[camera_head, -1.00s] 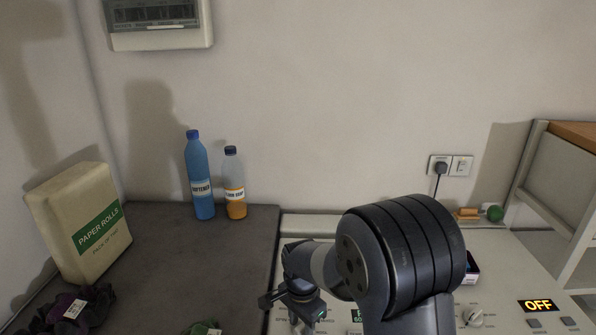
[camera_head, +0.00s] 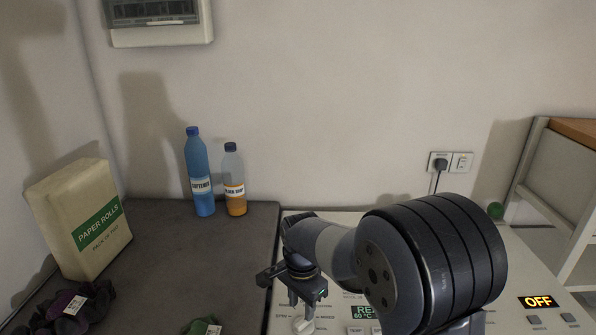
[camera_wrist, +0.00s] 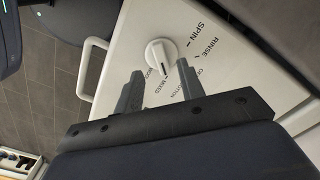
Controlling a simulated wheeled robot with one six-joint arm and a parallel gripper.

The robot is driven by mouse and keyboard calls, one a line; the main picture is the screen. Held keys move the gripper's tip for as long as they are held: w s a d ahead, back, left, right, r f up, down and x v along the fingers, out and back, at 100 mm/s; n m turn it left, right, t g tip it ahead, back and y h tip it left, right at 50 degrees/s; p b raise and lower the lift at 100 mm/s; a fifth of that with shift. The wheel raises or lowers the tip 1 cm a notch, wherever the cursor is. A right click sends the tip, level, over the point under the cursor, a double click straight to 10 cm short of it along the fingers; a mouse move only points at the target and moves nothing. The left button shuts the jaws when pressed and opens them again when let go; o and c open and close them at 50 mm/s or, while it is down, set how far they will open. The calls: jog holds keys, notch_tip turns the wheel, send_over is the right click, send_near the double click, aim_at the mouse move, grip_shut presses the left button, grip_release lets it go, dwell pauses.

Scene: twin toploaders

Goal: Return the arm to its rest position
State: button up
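My gripper (camera_wrist: 158,85) is open and empty in the wrist view, its two dark fingers apart. A white dial (camera_wrist: 161,55) on the washer panel shows just beyond the fingertips, and I see a gap of panel around it; I cannot tell the exact distance. In the head view my arm (camera_head: 420,255) reaches over the panel of the right machine, bent, with its wrist at the panel's left part. The dial also shows below the wrist in the head view (camera_head: 303,326).
The panel display (camera_head: 541,302) reads OFF. A blue softener bottle (camera_head: 199,175) and an orange bottle (camera_head: 235,182) stand at the back of the dark top (camera_head: 160,255). A paper rolls pack (camera_head: 80,220) and dark cloth (camera_head: 72,305) lie left. A shelf unit (camera_head: 560,170) stands right.

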aim_at(304, 323)
notch_tip(304, 323, up, 6)
jog(key=f, duration=0.1)
notch_tip(304, 323, down, 10)
jog(key=shift+r+p, duration=0.1)
jog(key=shift+p, duration=0.2)
jog(key=shift+f, duration=0.35)
jog(key=n+p, duration=0.1)
jog(key=n, duration=0.4)
jog(key=shift+s+d, duration=0.1)
jog(key=shift+d, duration=0.05)
jog(key=shift+d+n+p, duration=0.1)
jog(key=shift+n+p, duration=0.7)
jog(key=shift+n, duration=1)
